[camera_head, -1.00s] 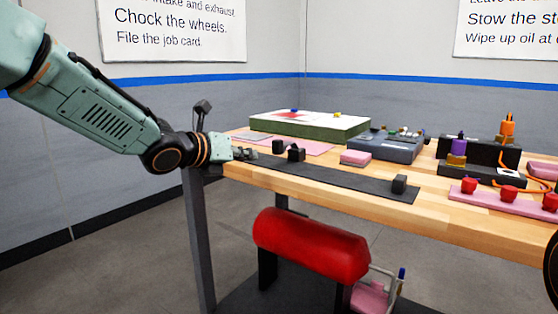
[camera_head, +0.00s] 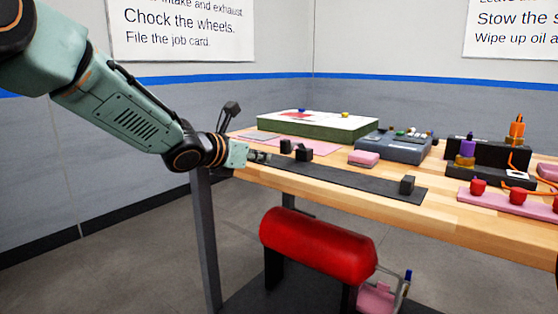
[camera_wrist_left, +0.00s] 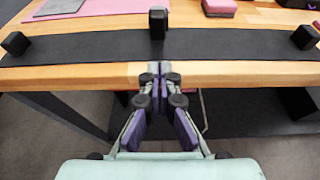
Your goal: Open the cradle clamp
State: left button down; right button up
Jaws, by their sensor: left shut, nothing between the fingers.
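A long black base strip (camera_head: 350,183) lies along the table's front edge, with small black blocks on it. One block (camera_head: 285,146) is at the back left, a larger one (camera_head: 304,154) is close by, and one (camera_head: 407,185) is at the right end. I cannot tell for certain which part is the clamp. In the left wrist view a block (camera_wrist_left: 158,22) stands straight ahead of the fingers, with others at left (camera_wrist_left: 15,43) and right (camera_wrist_left: 305,37). My left gripper (camera_head: 264,157) is shut and empty, just short of the strip (camera_wrist_left: 230,43). My right gripper is out of view.
Behind the strip are a pink block (camera_head: 364,158), a grey case (camera_head: 395,147) and a green-sided box (camera_head: 318,125). Red knobs on a pink tray (camera_head: 500,201) are at the right. A red cylinder (camera_head: 316,245) is below the table.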

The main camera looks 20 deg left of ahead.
aim_at(279, 173)
pick_arm(q)
jog(key=x, duration=0.7)
jog(key=shift+w+d+f, duration=0.15)
jog(key=shift+w, duration=0.2)
